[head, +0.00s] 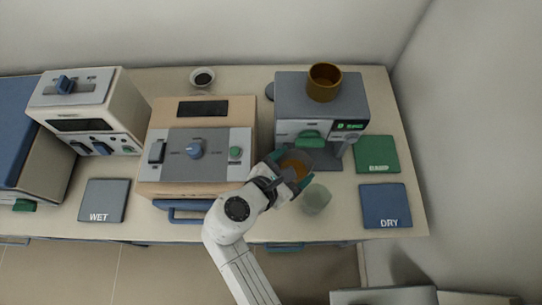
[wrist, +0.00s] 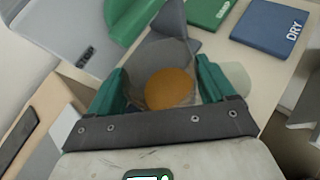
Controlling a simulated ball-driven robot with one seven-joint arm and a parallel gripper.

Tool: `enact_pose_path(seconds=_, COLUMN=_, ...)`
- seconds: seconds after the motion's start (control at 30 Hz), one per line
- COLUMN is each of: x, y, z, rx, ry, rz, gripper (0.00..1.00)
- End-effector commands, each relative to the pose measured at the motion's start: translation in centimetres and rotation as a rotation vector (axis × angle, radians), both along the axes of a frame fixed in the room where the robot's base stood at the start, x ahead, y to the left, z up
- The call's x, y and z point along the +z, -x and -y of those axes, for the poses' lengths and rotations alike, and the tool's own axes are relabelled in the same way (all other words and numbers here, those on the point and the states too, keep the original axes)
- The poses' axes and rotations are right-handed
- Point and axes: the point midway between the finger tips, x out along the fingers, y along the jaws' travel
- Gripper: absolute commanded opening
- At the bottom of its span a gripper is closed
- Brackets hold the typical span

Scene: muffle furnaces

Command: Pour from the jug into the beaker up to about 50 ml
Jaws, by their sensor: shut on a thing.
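My gripper (head: 286,178) is shut on the jug (head: 298,161), a grey see-through vessel with orange-brown liquid in it. In the wrist view the jug (wrist: 165,55) sits between the green fingers of my gripper (wrist: 164,84), and the liquid's surface shows as an orange disc. The beaker (head: 316,200) is small, pale green and cloudy, and stands on the bench just right of and in front of the jug. In the wrist view the beaker (wrist: 238,78) is partly hidden behind the right finger. I cannot make out its marks, any liquid inside, or the jug's exact tilt.
A grey machine (head: 290,88) with a brass pot (head: 324,82) on top stands behind the jug. A tan furnace (head: 200,110) is to the left. A green mat (head: 377,152) and a blue DRY mat (head: 385,200) lie at right. A small dark-filled bowl (head: 202,77) is at the back.

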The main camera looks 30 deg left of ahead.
Motion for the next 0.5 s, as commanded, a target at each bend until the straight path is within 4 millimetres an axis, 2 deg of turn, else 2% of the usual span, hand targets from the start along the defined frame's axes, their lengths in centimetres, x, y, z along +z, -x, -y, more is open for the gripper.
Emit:
enact_pose_path(seconds=0.03, x=0.1, y=-0.3, z=0.8, rx=-0.011, ry=0.003, rz=-0.001, gripper=0.00)
enact_pose_path(seconds=0.17, x=-0.1, y=-0.6, z=1.9, rx=-0.026, ry=0.006, rz=-0.002, gripper=0.00)
enact_pose_path(seconds=0.5, x=-1.4, y=-0.7, z=2.0, rx=-0.027, ry=0.008, rz=-0.003, gripper=0.00)
